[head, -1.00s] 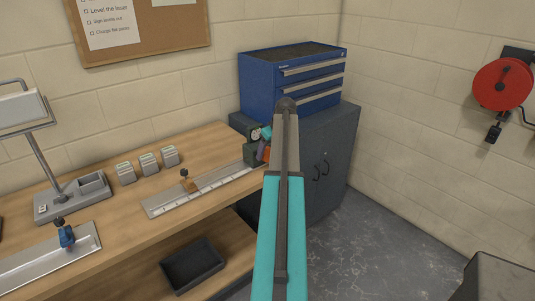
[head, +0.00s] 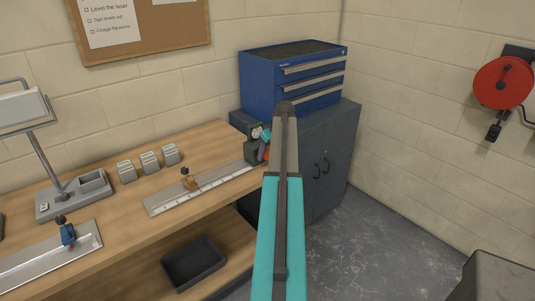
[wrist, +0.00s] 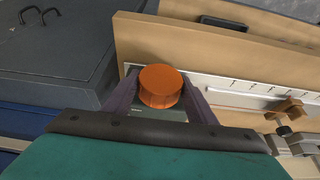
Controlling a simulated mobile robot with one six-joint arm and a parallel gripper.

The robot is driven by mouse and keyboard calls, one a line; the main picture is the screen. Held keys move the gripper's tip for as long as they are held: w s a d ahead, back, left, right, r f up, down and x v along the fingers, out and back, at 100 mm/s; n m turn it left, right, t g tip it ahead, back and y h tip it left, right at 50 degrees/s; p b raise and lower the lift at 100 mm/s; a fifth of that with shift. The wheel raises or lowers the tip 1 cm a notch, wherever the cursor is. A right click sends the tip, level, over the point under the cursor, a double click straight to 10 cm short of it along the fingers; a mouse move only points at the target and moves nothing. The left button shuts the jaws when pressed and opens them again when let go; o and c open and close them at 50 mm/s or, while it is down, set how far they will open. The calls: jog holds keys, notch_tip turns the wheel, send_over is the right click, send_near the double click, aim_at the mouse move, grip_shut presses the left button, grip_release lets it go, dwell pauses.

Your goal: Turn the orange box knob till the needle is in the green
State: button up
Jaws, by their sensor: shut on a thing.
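The orange knob (wrist: 160,86) shows from above in the middle of the wrist view. My gripper (wrist: 160,97) has one dark finger on each side of it and is shut on it. A bit of the dark green box (wrist: 146,112) shows below the knob. In the head view the box (head: 242,120) stands at the right end of the bench, and its small pale round dial (head: 257,132) faces outward. My gripper (head: 264,148) is at the box there, partly hidden behind my arm. The needle is too small to read.
A metal rail with a brown clamp (head: 190,183) lies on the bench left of the box. Several small grey blocks (head: 150,162) and a lamp (head: 62,190) stand further left. A grey cabinet (head: 330,160) bearing a blue drawer chest (head: 275,85) stands close behind.

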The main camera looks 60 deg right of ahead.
jog(key=shift+d+y, duration=0.1)
jog(key=shift+y, duration=0.2)
jog(key=shift+y, duration=0.4)
jog(key=shift+m+t+y, duration=0.4)
jog(key=shift+t+y, duration=0.1)
jog(key=shift+y, duration=0.3)
jog(key=o, duration=1)
jog(key=shift+s+r, duration=0.1)
jog(key=shift+s, duration=0.05)
